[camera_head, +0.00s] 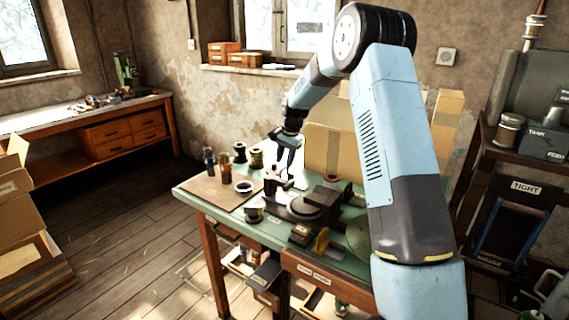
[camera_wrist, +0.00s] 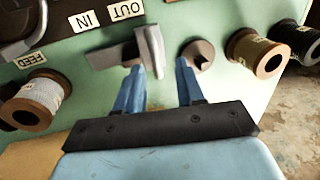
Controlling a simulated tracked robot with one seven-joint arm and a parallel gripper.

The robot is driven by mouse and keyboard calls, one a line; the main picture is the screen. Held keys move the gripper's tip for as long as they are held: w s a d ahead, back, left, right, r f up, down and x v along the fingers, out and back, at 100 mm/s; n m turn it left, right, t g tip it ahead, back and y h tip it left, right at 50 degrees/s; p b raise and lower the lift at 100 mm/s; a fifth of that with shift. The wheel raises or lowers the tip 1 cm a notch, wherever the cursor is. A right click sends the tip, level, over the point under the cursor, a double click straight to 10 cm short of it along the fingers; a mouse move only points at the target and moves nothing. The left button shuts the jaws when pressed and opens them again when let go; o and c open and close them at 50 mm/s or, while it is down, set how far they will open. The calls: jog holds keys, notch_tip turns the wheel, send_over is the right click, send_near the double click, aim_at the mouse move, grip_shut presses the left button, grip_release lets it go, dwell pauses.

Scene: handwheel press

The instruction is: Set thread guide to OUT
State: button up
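The thread guide appears to be the grey metal lever (camera_wrist: 150,52) on the green table top in the wrist view. It stands beside the OUT label (camera_wrist: 125,10), with the IN label (camera_wrist: 83,19) further left. A flat grey bar (camera_wrist: 108,57) extends left from its foot. My gripper (camera_wrist: 160,68) is open, its two blue fingers apart. The left fingertip is close to the lever's lower end; contact cannot be told. The right fingertip is near a round brown and grey part (camera_wrist: 199,54). In the head view my gripper (camera_head: 285,168) points down over the bench, and the guide is too small to make out.
A grey-thread spool (camera_wrist: 35,100) by a FEED label (camera_wrist: 30,59) is at left in the wrist view. A yellow-thread spool (camera_wrist: 258,54) and a dark spool (camera_wrist: 298,40) are at right. The dark press (camera_head: 312,203) and a brown board (camera_head: 205,192) occupy the bench.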

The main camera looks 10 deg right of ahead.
notch_tip(320, 180, up, 11)
jog(key=s+d, duration=0.1)
jog(key=shift+s+d+r, duration=0.15)
jog(key=shift+s+d, duration=0.1)
jog(key=s+r+n+t, duration=0.1)
jog(key=s+r, duration=0.3)
jog(key=s, duration=0.4)
jog(key=s+d+r+n+h, duration=0.1)
jog(key=s+r+n, duration=0.1)
jog(key=s+r, duration=0.45)
jog(key=s+r+n+t, duration=0.1)
jog(key=s+r, duration=0.2)
jog(key=s, duration=0.6)
jog(key=s+d+f+n+t, duration=0.1)
jog(key=s+f+n, duration=0.1)
jog(key=s, duration=1)
jog(key=s+d+f+n+t, duration=0.1)
jog(key=s+f+n, duration=0.1)
jog(key=s, duration=1.1)
jog(key=shift+d+n+h, duration=0.2)
jog(key=shift+n+h, duration=0.1)
jog(key=shift+n, duration=0.2)
